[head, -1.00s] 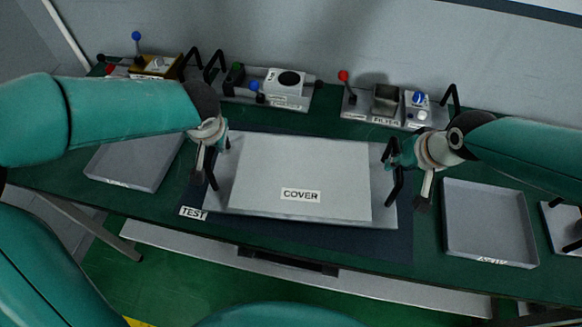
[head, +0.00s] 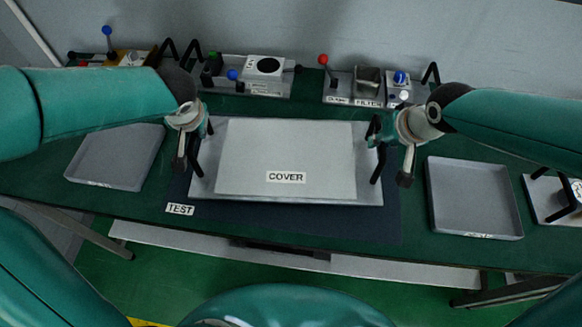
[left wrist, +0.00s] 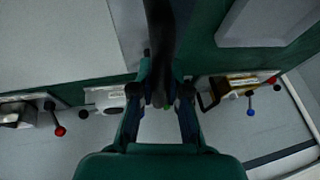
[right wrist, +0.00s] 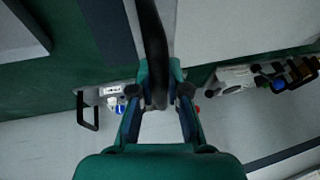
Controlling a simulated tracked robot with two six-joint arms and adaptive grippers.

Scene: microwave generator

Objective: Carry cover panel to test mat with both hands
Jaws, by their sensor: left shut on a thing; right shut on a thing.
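The cover panel (head: 250,150) is a light grey plate labelled COVER, with a black handle at each side. It appears flat, over the dark blue test mat (head: 320,226), which shows along the front and right. Whether the panel touches the mat cannot be told. My left gripper (head: 196,138) is shut on the panel's left handle. The left wrist view shows this black handle (left wrist: 160,40) between the fingers, with the panel (left wrist: 60,40) beside it. My right gripper (head: 380,138) is shut on the right handle, which also shows in the right wrist view (right wrist: 153,40).
An empty grey tray (head: 112,160) lies left of the mat and another (head: 475,200) lies right. Devices with coloured knobs line the back, including a filter unit (head: 366,88). Another handled part (head: 550,198) sits at the far right.

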